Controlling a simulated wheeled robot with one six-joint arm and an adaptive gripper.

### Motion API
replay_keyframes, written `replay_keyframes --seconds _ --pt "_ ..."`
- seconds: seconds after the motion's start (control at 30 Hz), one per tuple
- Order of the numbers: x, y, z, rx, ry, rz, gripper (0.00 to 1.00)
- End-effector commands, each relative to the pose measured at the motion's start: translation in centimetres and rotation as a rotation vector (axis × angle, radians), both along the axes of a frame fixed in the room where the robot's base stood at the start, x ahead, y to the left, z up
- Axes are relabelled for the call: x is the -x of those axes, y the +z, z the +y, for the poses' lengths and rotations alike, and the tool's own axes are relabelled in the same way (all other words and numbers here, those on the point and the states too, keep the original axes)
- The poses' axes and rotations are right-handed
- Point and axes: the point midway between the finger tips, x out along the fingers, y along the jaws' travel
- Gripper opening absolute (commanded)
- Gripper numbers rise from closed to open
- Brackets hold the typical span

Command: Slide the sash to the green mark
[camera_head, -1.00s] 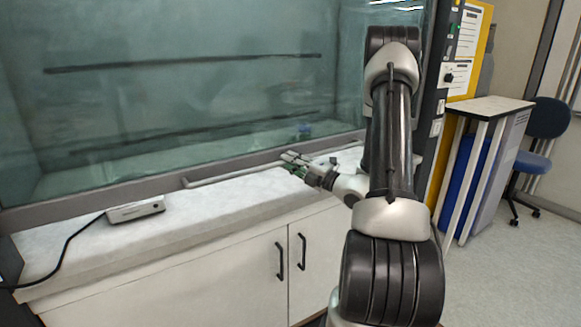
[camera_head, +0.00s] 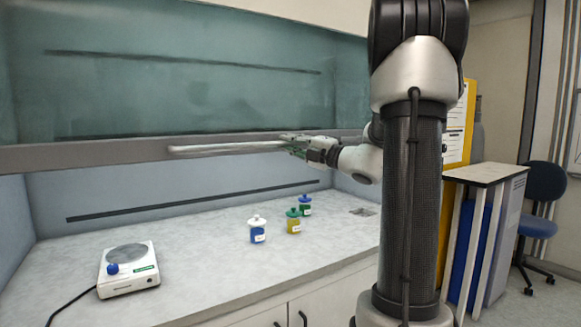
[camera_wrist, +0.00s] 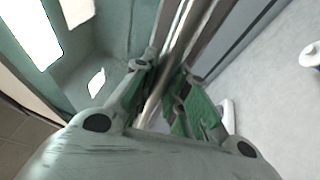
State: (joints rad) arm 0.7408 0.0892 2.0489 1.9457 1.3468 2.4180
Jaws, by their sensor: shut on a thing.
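The sash (camera_head: 200,85) is a tinted glass pane with a grey bottom rail (camera_head: 90,155), raised well above the bench. A pale bar handle (camera_head: 225,148) runs along the rail. My gripper (camera_head: 290,142) is at the right part of this handle. In the wrist view, my gripper (camera_wrist: 160,85) has its green-padded fingers on both sides of the handle (camera_wrist: 172,60), shut on it. I cannot make out the green mark in either view; my arm hides part of the right side of the frame.
On the bench under the sash stand a white hotplate (camera_head: 130,270) at the left and blue (camera_head: 257,230), yellow (camera_head: 293,221) and green (camera_head: 305,205) jars. A side table (camera_head: 488,172) and a blue chair (camera_head: 543,200) stand at the right.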

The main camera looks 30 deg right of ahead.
Motion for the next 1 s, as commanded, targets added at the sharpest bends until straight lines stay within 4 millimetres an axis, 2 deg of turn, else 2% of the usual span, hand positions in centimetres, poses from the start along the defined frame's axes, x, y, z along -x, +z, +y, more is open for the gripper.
replay_keyframes --seconds 0.2,0.6,0.63,0.73,1.0 --pt "0.0 1.8 0.0 0.000 0.000 0.000 0.00" --pt "0.0 2.1 0.0 -0.001 -0.001 0.001 0.00" --pt "0.0 2.1 0.0 -0.001 -0.001 0.001 0.19" --pt "0.0 2.1 0.0 -0.001 -0.001 0.001 0.37" --pt "0.0 2.0 0.0 0.000 0.000 0.001 0.37"
